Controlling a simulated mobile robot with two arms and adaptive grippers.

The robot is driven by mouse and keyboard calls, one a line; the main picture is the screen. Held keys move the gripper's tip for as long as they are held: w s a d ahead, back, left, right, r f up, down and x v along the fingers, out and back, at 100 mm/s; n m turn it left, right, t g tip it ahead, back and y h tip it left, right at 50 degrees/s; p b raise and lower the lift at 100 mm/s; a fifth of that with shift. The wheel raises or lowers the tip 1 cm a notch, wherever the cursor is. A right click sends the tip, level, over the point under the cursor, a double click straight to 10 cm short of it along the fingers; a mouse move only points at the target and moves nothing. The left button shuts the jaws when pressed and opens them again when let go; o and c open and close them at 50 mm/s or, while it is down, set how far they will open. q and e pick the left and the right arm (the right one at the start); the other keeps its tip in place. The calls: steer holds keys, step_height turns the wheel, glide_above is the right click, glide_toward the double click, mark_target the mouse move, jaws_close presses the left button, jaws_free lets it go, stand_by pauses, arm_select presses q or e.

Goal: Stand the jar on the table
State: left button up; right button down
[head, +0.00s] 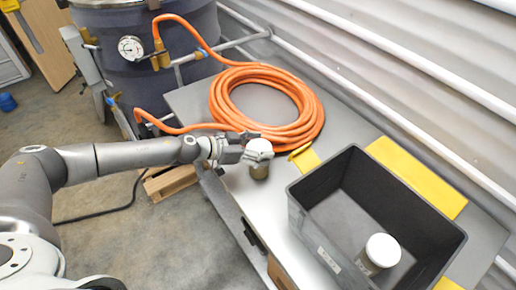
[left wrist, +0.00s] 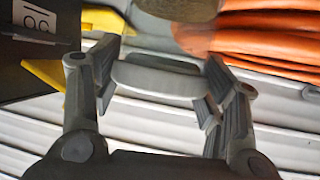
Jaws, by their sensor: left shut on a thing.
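A small jar (head: 259,170) with a white lid is upright at the near edge of the grey table (head: 185,103). My left gripper (head: 258,150) is shut on it at the lid, reaching in from the left. In the left wrist view the pale lid (left wrist: 158,82) sits between the two fingers (left wrist: 160,88). I cannot tell whether the jar's base touches the table. A second jar (head: 377,255) with a white lid stands inside the dark grey crate (head: 320,245). My right gripper is not in view.
A coiled orange hose (head: 228,100) lies on the table just behind the held jar. Yellow pieces (head: 420,178) lie beside the crate to the right. A dark drum with a gauge (head: 131,48) stands at the back left. A corrugated wall bounds the far side.

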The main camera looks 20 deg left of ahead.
arm_select(q)
steer(key=shift+r, duration=0.1)
steer(key=o, duration=1.9)
steer(key=shift+c, duration=0.2)
steer(key=b+v, duration=0.1)
steer(key=v, duration=1.1)
steer(key=shift+b, duration=0.4)
